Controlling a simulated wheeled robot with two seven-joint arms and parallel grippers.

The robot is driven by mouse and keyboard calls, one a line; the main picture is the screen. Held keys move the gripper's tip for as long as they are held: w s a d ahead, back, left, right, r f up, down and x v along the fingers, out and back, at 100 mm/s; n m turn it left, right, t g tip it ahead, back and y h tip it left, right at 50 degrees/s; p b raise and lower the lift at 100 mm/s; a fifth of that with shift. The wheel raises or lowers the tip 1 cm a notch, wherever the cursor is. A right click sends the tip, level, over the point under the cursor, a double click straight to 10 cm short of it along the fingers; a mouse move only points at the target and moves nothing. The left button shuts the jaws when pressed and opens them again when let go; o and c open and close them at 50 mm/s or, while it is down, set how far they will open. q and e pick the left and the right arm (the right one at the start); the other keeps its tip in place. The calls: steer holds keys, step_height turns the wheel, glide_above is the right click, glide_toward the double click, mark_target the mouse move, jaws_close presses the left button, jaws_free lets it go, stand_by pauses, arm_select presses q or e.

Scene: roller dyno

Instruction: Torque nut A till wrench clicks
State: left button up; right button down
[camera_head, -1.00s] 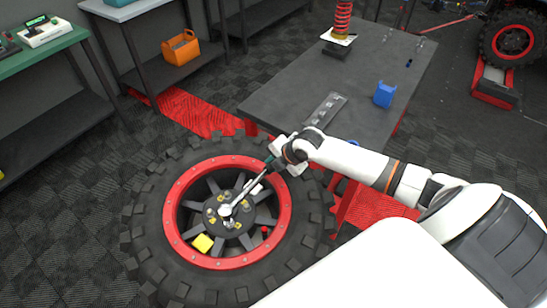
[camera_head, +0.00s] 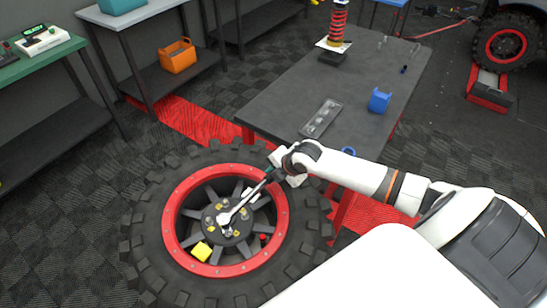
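A big black off-road wheel with a red rim ring (camera_head: 171,238) lies face up in the lower middle. Its dark hub (camera_head: 213,231) carries several small nuts with yellowish marks; I cannot read which one is nut A. A long silver torque wrench (camera_head: 244,201) has its head on the hub, near the centre, and its handle points up and right. The head hides what sits under it. My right gripper (camera_head: 271,171) is at the handle end and appears shut on it; its fingertips are small and partly hidden. My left gripper is not in view.
A yellow block (camera_head: 201,252) lies inside the rim. Behind the wheel stands a dark table (camera_head: 285,90) with a grey tray (camera_head: 321,118), a blue holder (camera_head: 379,100) and a red spring (camera_head: 338,25).

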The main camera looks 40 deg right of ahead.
steer(key=shift+s+d+r+m+h+p, duration=0.1)
steer(key=shift+s+d+m+h+p, duration=0.1)
steer(key=shift+s+p, duration=0.25)
steer(key=shift+s+d+m+h+p, duration=0.1)
steer(key=shift+s+m+p, duration=0.15)
steer(key=shift+p, duration=0.2)
stand_by(0.9)
steer(key=shift+w, duration=0.1)
steer(key=shift+w+a+n+b, duration=0.2)
steer(key=shift+w+n+b, duration=0.35)
steer(key=shift+w+b, duration=0.2)
steer(key=shift+w+a+y, duration=0.1)
steer(key=shift+w+y, duration=0.3)
steer(key=shift+w+a+n+b, duration=0.1)
steer(key=shift+w+n+b, duration=0.05)
steer(key=shift+n+b, duration=0.15)
steer(key=shift+r, duration=0.15)
steer(key=shift+r+p, duration=1.85)
steer(key=shift+p, duration=0.15)
steer(key=shift+r, duration=0.1)
